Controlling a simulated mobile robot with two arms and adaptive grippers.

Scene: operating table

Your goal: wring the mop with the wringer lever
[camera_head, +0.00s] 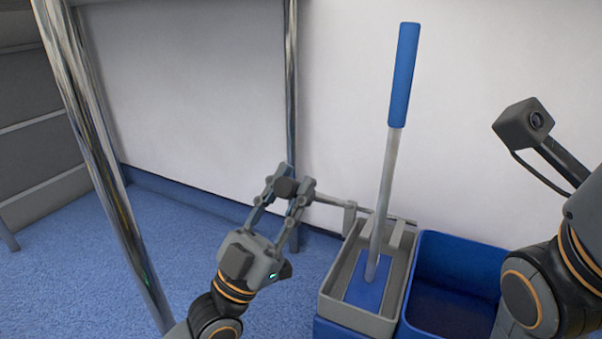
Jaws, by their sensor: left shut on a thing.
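The mop (387,180) stands nearly upright, with a blue grip at its top and a pale metal pole. Its lower end is in the grey wringer (336,312), where a blue flat part shows around the pole's foot. The wringer lever (333,202) is a thin grey bar that runs left from the wringer, roughly level. My left gripper (285,187) is shut on the dark end of the lever, left of the wringer. My right arm comes in at the right edge; its gripper fingers are out of view.
A blue bucket (455,265) sits right of the wringer, beside my right arm. Shiny metal posts (105,160) stand at the left and behind my left gripper. A white wall (460,60) is close behind. Blue floor (70,260) is clear at the left.

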